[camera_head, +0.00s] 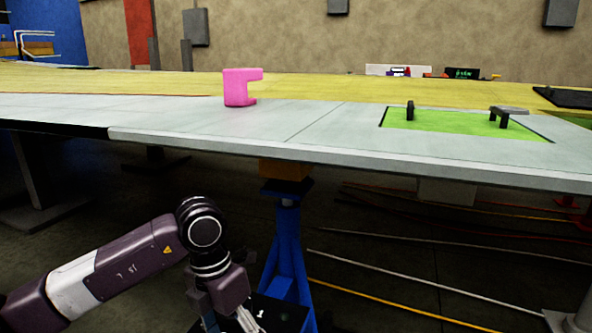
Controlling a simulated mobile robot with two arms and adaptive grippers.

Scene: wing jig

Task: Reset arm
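My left arm comes in from the lower left, dark purple with a pale band. Its wrist bends down, and my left gripper (230,322) hangs at the bottom edge of the picture, below the front edge of the wing panel. Its fingers are partly cut off by the frame, so I cannot tell whether they are open or shut. I see nothing held in the part that shows. My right arm and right gripper are not in view.
A grey wing panel (180,130) spans the view above my arm. A pink C-shaped bracket (238,88) stands on it. A green patch (450,121) with black handles lies at right. A blue stand (287,245) supports it close to my gripper. Cables cross the floor at right.

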